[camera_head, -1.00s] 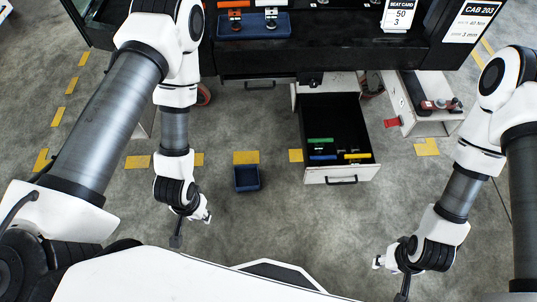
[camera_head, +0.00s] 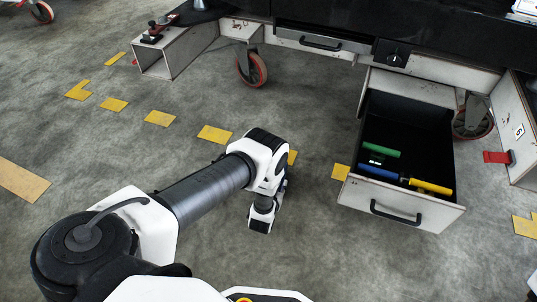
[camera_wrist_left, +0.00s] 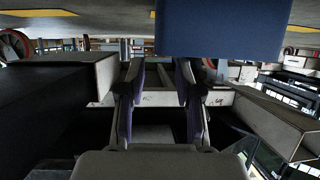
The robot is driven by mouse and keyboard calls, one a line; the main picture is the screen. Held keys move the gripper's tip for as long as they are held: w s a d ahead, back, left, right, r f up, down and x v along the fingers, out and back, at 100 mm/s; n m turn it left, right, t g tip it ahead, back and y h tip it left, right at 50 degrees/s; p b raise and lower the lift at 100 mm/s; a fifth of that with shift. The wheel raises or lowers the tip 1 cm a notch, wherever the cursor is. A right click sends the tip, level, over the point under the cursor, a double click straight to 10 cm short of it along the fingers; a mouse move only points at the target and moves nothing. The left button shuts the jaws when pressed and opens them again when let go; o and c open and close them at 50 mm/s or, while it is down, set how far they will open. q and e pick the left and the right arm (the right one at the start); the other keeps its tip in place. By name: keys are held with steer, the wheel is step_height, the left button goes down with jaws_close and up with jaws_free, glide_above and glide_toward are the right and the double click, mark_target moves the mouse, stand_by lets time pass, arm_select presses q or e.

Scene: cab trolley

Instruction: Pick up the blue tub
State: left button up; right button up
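The blue tub (camera_wrist_left: 222,28) fills the upper right of the left wrist view as a large plain blue side, close to the camera, with a straight lower edge. My left gripper (camera_wrist_left: 160,72) is below and partly left of it in that picture. Its two fingers stand apart with nothing seen between them; the right fingertip is near the tub's lower edge. I cannot tell whether it touches. In the head view my left arm reaches down to the floor, and its wrist hides the gripper and most or all of the tub. My right gripper is not in view.
An open drawer (camera_head: 440,214) with green, blue and yellow handled items juts from the dark trolley (camera_head: 330,12), right of my left arm. A red caster (camera_head: 252,69) stands behind. Yellow floor marks (camera_head: 159,118) run across the grey floor, which is clear at left.

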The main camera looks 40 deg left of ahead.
arm_select(q)
steer(key=b+x, duration=0.2)
steer(key=x, duration=0.1)
steer(key=b+x, duration=0.2)
steer(key=x, duration=0.1)
steer(key=shift+w+d+f+b, duration=0.1)
steer(key=shift+w+f+b, duration=0.2)
steer(key=shift+w+b, duration=0.05)
steer(key=shift+w, duration=0.35)
steer(key=shift+r, duration=0.15)
jaws_close()
